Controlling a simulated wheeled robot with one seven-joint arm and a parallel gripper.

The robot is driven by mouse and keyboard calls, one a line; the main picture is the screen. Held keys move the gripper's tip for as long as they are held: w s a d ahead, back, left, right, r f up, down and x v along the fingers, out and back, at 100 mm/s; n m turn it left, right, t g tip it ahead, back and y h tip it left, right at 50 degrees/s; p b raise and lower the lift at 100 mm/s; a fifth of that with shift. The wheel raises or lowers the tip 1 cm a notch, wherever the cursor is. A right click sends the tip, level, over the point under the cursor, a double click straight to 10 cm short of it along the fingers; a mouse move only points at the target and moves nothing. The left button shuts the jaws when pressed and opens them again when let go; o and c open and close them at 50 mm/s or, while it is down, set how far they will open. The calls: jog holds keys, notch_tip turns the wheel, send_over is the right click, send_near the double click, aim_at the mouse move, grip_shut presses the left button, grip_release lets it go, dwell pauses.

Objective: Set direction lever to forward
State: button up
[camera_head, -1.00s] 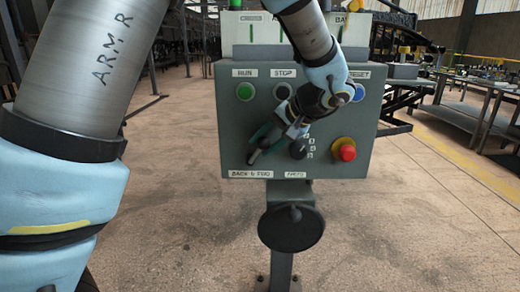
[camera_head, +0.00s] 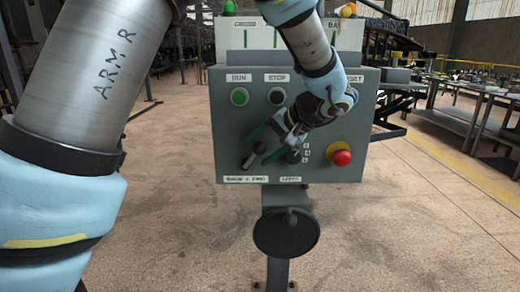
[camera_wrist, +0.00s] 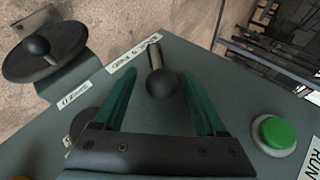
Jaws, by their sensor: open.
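The direction lever (camera_head: 247,162) is a short metal shaft with a black ball knob, low on the left of the grey control panel (camera_head: 228,130), above the "BACK 0 FWD" label (camera_head: 246,179). In the wrist view the lever's black knob (camera_wrist: 161,84) shows between the two green fingers, with no visible contact; the label (camera_wrist: 134,58) lies beyond it. My gripper (camera_head: 262,143) is open, in front of the panel at the lever, and partly hides it in the head view. In the wrist view my gripper (camera_wrist: 158,90) has its fingers apart. Which way the lever leans is hard to tell.
A dark rotary knob (camera_head: 293,156) sits right of the lever. A green button (camera_head: 239,96) and a black stop button (camera_head: 277,96) are above, a red emergency button (camera_head: 341,157) at right. A handwheel (camera_head: 286,233) hangs below. Workbenches stand at far right.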

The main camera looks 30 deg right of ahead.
jog(key=b+v, duration=0.2)
jog(key=v, duration=0.8)
jog(key=shift+s+d+r, duration=0.2)
jog(key=shift+s, duration=0.1)
jog(key=shift+s, duration=0.1)
